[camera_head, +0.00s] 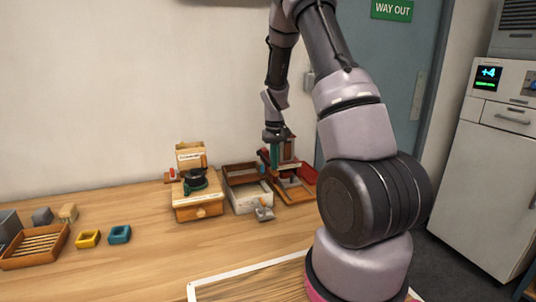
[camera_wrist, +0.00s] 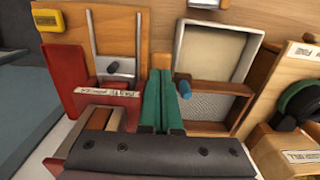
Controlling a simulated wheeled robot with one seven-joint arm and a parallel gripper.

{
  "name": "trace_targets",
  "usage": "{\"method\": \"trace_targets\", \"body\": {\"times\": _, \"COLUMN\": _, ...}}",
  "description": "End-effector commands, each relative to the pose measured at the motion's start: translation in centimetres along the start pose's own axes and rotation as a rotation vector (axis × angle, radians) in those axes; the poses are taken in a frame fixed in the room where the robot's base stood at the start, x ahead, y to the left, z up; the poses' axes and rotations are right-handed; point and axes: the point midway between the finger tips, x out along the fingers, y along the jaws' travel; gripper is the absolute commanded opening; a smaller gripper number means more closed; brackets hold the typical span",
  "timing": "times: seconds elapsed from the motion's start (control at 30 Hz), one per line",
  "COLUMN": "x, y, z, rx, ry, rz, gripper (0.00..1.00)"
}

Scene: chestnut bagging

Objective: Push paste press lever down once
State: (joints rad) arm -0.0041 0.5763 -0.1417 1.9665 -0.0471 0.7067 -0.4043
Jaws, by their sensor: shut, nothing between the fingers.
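A red and wooden device (camera_wrist: 97,75), which looks like the paste press, stands left of my fingers in the wrist view. In the head view the press (camera_head: 296,187) is at the right end of the bench, partly hidden by my gripper. My gripper (camera_head: 275,165) points down there with its green fingers together and empty. Contact with the lever cannot be made out.
A wooden tray with mesh (camera_wrist: 222,100) and a blue knob (camera_wrist: 183,88) lie just right of my fingers. A wooden box with a green and black part (camera_head: 198,212) stands left of it. Small blocks and a slatted tray (camera_head: 60,232) are far left. The bench's middle is clear.

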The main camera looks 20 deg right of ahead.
Motion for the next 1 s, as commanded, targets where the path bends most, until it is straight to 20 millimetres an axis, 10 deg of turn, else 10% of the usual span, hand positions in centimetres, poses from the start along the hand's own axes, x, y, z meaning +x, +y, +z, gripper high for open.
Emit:
{"method": "trace_targets", "body": {"times": 0.53, "x": -6.5, "y": 0.0, "z": -0.7, "rx": -0.002, "ry": 0.003, "rz": 0.001, "gripper": 0.0}}
{"method": "trace_targets", "body": {"times": 1.0, "x": -7.1, "y": 0.0, "z": -0.6, "rx": -0.001, "ry": 0.001, "rz": 0.0, "gripper": 0.0}}
